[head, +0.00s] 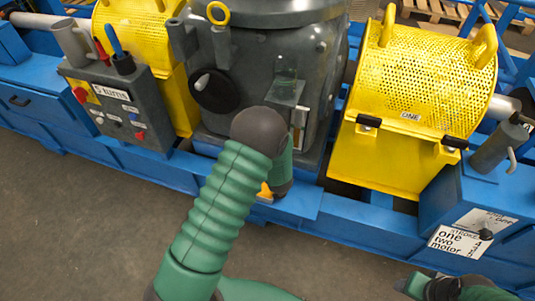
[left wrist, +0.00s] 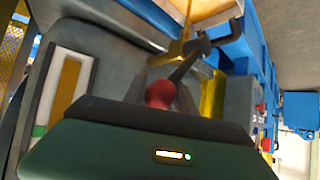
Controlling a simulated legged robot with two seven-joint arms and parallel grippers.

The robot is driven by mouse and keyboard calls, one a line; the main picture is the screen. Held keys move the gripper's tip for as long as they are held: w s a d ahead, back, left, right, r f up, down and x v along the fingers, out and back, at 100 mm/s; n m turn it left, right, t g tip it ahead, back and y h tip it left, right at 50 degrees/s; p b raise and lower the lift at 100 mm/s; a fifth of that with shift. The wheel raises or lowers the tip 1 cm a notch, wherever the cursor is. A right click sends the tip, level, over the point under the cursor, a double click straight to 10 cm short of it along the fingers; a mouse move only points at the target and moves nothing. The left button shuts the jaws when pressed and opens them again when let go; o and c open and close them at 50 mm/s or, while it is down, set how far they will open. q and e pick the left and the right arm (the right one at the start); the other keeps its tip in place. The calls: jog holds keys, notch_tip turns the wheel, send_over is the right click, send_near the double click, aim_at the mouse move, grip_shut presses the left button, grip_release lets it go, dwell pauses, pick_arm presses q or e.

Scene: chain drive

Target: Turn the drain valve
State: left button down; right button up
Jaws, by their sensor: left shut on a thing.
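The grey housing (head: 300,70) stands at the middle of the blue frame. My left gripper (head: 281,180) is low at its front, and my own wrist hides the fingertips in the head view. In the left wrist view a red ball knob (left wrist: 159,93) sits between the fingers of my left gripper (left wrist: 160,98), which is shut on it. A dark lever (left wrist: 186,65) runs from the knob to a valve body (left wrist: 196,46) by a yellow pipe (left wrist: 187,28). The head view hides the knob. My right gripper (head: 445,287) is at the bottom right, its fingers unclear.
Yellow perforated guards (head: 420,80) flank the housing. A control box (head: 125,105) with switches stands at left. A pale gauge with a brown strip (left wrist: 66,88) is close beside my left gripper. A blue rail (head: 350,225) runs along the front; the floor before it is clear.

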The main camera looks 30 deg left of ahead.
pick_arm(q)
jog(key=a+n+h, duration=0.1)
jog(key=h, duration=0.1)
jog(key=s+a+n+h+b, duration=0.1)
jog(key=a+h, duration=0.1)
jog(key=s+a+h, duration=0.1)
jog(key=a, duration=0.1)
jog(key=shift+r+n+t+h, duration=0.3)
jog(key=shift+r+n+h, duration=0.1)
dwell(0.4)
jog(key=c, duration=1.3)
grip_release()
jog(key=shift+o, duration=1.3)
jog(key=shift+a, duration=0.1)
jog(key=shift+w, duration=0.15)
jog(key=shift+r, duration=0.15)
